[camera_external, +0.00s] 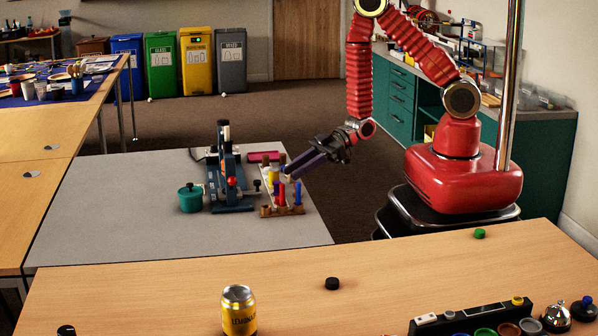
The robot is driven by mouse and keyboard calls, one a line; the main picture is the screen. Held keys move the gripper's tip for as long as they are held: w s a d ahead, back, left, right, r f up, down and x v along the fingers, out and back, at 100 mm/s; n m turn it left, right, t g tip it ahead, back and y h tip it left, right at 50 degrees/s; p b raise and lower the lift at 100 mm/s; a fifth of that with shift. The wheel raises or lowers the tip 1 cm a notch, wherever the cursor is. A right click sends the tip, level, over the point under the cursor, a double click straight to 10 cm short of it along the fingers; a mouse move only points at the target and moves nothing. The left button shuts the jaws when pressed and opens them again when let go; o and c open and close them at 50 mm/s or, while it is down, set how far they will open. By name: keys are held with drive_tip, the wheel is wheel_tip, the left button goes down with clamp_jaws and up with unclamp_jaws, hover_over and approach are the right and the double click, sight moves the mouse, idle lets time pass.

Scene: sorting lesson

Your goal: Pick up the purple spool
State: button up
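My gripper (287,173) reaches down-left over the grey table, its dark purplish fingers close to the upper right end of a wooden spool rack (284,212). The rack holds several small coloured spools or pegs, among them a yellow one (274,174), a red one (282,194) and a blue one (298,193). I cannot pick out a purple spool with certainty; the fingers cover part of the rack's far end. The fingers are too small and dark to tell whether they are apart or hold something.
A dark blue machine (228,175) with a red knob stands left of the rack, beside a teal pot (190,198). A pink-red tray (263,156) lies behind the rack. The grey table's left part is clear. A wooden table (160,290) with a yellow can (238,312) is in front.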

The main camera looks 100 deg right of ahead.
sight(277, 182)
drive_tip(key=shift+x, duration=1.25)
drive_tip(key=shift+x, duration=2.55)
drive_tip(key=shift+c, duration=0.4)
clamp_jaws()
drive_tip(key=shift+r, duration=0.1)
drive_tip(key=shift+r, duration=4.9)
